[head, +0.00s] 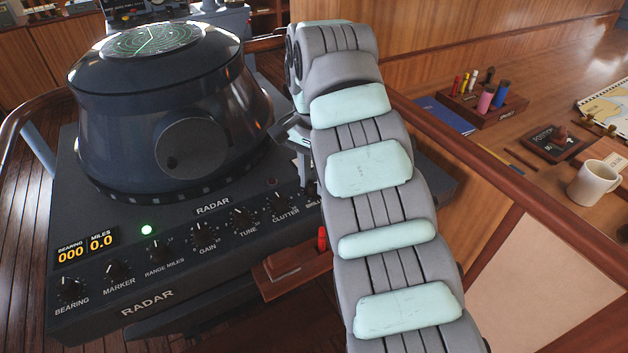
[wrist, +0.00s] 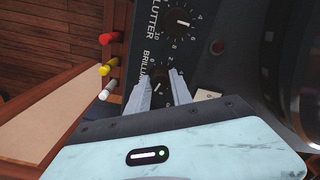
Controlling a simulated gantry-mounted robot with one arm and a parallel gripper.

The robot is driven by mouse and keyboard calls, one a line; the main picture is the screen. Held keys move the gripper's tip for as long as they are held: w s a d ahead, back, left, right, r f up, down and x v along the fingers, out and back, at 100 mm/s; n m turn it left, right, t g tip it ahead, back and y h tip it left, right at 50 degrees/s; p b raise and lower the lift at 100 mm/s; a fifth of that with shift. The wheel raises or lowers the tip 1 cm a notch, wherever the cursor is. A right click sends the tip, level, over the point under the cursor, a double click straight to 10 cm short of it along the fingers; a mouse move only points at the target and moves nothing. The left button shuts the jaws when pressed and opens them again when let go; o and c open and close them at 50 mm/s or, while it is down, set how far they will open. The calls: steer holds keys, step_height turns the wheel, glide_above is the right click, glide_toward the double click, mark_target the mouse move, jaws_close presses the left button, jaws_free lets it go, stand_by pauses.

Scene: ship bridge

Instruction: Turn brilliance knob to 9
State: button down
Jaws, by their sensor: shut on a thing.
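The radar panel's brilliance knob (wrist: 158,90) is a small dark knob, seen between my fingertips in the wrist view. Its "BRILLIANCE" label is partly cut off by my fingers. A few dial numbers show beside it, but its pointer is hard to make out. My gripper (wrist: 161,86) is shut on this knob, one finger on each side. In the head view my gripper (head: 306,172) reaches down to the right end of the radar panel (head: 185,222), where my arm hides most of the knob and its label.
The clutter knob (wrist: 181,21) is next to the brilliance knob; it also shows in the head view (head: 277,203). Red, yellow and white markers stand in a wooden holder (head: 290,270) at the panel's side. The radar hood (head: 165,115) rises behind. A wooden rail borders the chart table.

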mark_target(314, 183)
steer(key=c, duration=1.1)
jaws_free()
steer(key=shift+c, duration=0.2)
step_height(314, 183, up, 11)
steer(key=p, duration=1.1)
